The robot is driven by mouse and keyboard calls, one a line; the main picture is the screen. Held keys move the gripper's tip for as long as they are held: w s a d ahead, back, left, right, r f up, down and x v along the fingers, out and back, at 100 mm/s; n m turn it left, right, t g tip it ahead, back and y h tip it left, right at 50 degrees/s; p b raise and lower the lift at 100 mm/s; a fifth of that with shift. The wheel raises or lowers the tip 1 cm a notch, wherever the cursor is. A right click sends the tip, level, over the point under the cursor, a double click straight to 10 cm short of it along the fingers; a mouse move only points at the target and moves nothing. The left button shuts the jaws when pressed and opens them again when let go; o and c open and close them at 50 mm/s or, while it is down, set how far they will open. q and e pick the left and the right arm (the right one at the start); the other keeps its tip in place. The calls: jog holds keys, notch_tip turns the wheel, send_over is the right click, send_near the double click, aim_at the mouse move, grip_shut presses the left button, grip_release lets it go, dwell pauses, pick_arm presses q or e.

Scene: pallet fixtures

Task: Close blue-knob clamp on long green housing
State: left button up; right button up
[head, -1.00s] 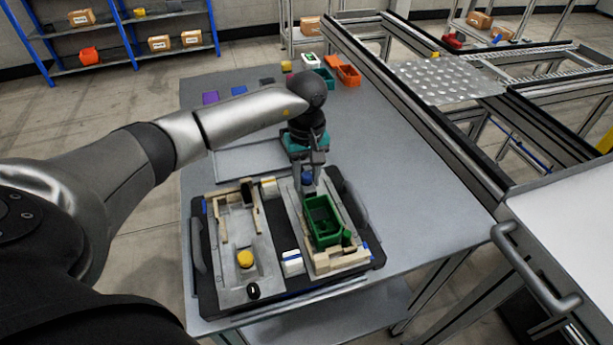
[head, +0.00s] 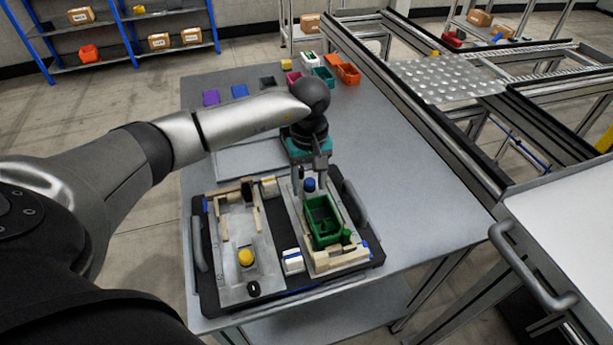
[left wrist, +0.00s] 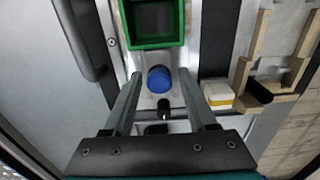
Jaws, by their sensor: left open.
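The long green housing (head: 322,220) sits in the right-hand fixture of the black pallet (head: 210,290). It also shows at the top of the left wrist view (left wrist: 153,22). The blue knob (head: 309,184) of the clamp stands just behind the housing's far end. In the left wrist view the blue knob (left wrist: 159,79) lies between my two fingers, close to the housing's edge, with a dark clamp part (left wrist: 163,114) near it. My left gripper (head: 311,186) is open and points down around the knob, with gaps visible on both sides. My right gripper is not in view.
The left-hand fixture (head: 236,250) holds a yellow knob (head: 246,258) and beige guides. Coloured bins (head: 347,74) stand at the table's far end. The table right of the pallet is clear.

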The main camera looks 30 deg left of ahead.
pick_arm(q)
jog(key=shift+r+p, duration=2.65)
jog(key=shift+r, duration=1.4)
jog(key=shift+s+f, duration=0.1)
